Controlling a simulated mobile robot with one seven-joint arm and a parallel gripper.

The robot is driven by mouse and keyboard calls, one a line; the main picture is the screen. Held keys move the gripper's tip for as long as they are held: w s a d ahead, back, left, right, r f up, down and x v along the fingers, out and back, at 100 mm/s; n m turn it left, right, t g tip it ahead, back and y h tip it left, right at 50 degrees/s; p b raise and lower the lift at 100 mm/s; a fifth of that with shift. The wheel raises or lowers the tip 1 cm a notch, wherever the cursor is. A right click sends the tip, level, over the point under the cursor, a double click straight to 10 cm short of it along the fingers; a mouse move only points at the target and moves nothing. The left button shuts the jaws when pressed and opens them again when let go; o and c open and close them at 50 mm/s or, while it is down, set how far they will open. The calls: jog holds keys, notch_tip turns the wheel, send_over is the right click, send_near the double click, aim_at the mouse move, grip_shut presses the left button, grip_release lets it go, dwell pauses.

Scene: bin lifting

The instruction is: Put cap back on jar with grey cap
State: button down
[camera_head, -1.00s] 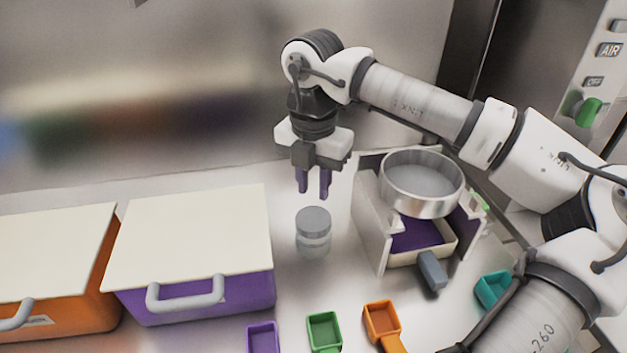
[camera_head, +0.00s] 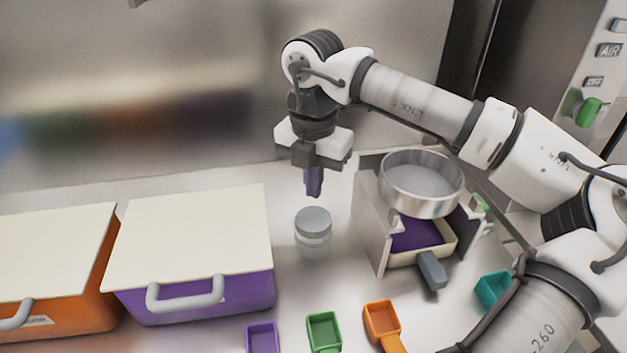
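The jar (camera_head: 313,243) is a clear, short jar standing upright on the worktop, left of the sieve stand. Its grey cap (camera_head: 313,220) sits on top of it; I cannot tell whether it is seated fully. My gripper (camera_head: 314,194) points down just above and behind the cap, apart from it. Its purple fingers are together, with nothing visible between them.
A purple bin (camera_head: 262,291) with a cream lid and an orange bin (camera_head: 85,318) stand at the left. A metal sieve (camera_head: 422,205) rests on a white stand (camera_head: 370,225) at the right. Purple, green (camera_head: 324,333), orange (camera_head: 381,319) and teal (camera_head: 492,290) scoops lie in front.

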aim_at(313, 218)
jog(key=shift+f, duration=0.2)
jog(key=shift+f+b, duration=2.5)
jog(key=shift+f, duration=0.1)
jog(key=shift+r, duration=0.1)
notch_tip(313, 218, up, 7)
jog(key=p, duration=0.4)
dwell(0.5)
